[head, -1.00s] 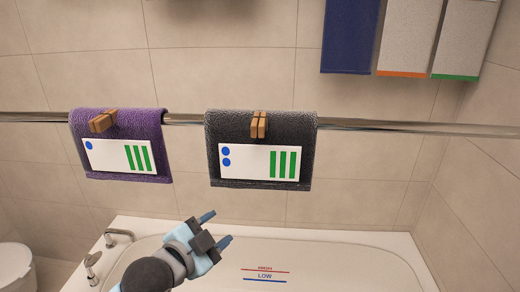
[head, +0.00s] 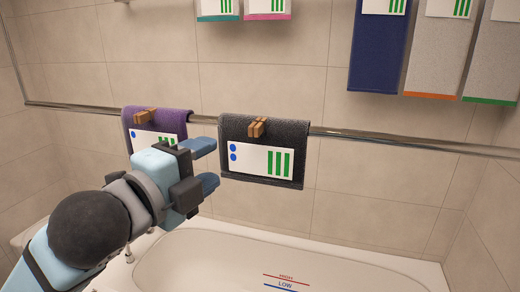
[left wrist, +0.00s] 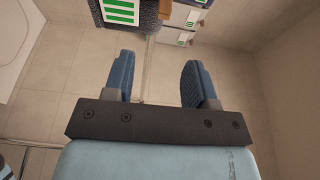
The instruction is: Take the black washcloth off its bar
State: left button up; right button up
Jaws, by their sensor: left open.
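The black washcloth (head: 290,136) hangs folded over a metal bar in the head view, right of the middle of the bar's visible left half. A wooden clothespin (head: 257,127) sits at its top edge, and a white label (head: 261,161) with blue dots and green stripes is on its front. My left gripper (head: 210,165) is open and empty, just left of the washcloth, with its fingers pointing right toward it. In the left wrist view the open fingers (left wrist: 160,80) show, with the washcloth (left wrist: 145,14) beyond them at the top edge. My right gripper is not in view.
The metal bar (head: 400,142) runs along the tiled wall. A purple washcloth (head: 146,118) with its own clothespin hangs left, partly behind my gripper. Blue and grey towels (head: 378,55) hang higher at the right. A white bathtub (head: 220,262) lies below.

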aim_at(254, 133)
pick_arm(q)
jog(key=p+x, duration=0.1)
jog(key=x, duration=0.7)
jog(key=shift+w+p, duration=0.1)
jog(key=shift+p, duration=0.3)
jog(key=x, duration=0.1)
jog(key=p+x, duration=0.1)
jog(key=x, duration=0.1)
jog(key=p+x, duration=0.1)
jog(key=x, duration=0.1)
jog(key=shift+w+d+r, duration=0.1)
jog(key=shift+d+r, duration=0.1)
jog(key=shift+r, duration=0.2)
jog(key=shift+w+d, duration=0.1)
jog(key=shift+d, duration=0.05)
jog(key=shift+f, duration=0.1)
jog(key=shift+a, duration=0.2)
jog(key=shift+c, duration=1.1)
jog(key=shift+d, duration=0.1)
jog(key=c, duration=0.7)
grip_shut()
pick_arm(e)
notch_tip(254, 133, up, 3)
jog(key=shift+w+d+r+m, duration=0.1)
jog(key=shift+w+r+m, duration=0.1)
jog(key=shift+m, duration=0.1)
